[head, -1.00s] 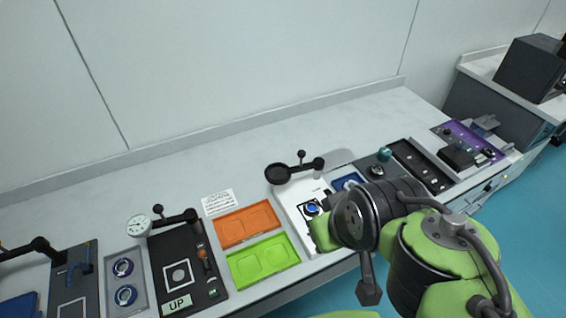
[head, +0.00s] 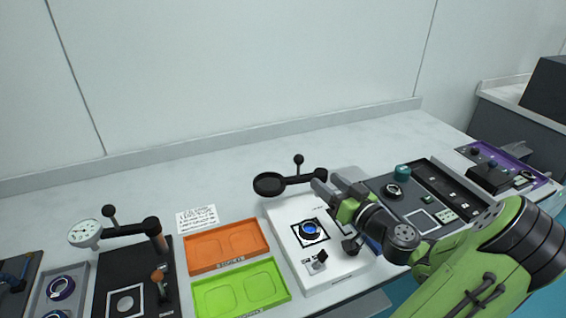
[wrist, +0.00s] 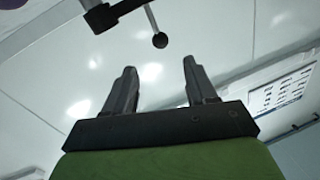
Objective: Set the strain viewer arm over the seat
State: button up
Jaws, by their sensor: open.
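The strain viewer arm (head: 302,180) is black, with a round dark disc (head: 268,184) at its left end and a ball knob (head: 299,159) standing up from it. It reaches left from a post at the back of a white base. The seat (head: 310,231), a dark square holding a blue-centred lens, lies on that base, in front of the arm; the disc is behind and left of it. My gripper (head: 327,184) is open and empty by the arm's post end. In the wrist view the ball knob (wrist: 160,40) shows beyond my open fingers, apart from them.
Orange (head: 226,246) and green (head: 240,291) trays lie left of the white base. A gauge on a black arm (head: 87,232) stands further left. A dark plate with a teal knob (head: 403,172) lies to the right. The table behind is clear.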

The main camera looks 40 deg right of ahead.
jog(key=w+d, duration=0.1)
jog(key=w, duration=1.3)
jog(key=shift+w+d+p, duration=0.15)
jog(key=shift+w+p, duration=0.05)
jog(key=shift+p, duration=0.15)
grip_shut()
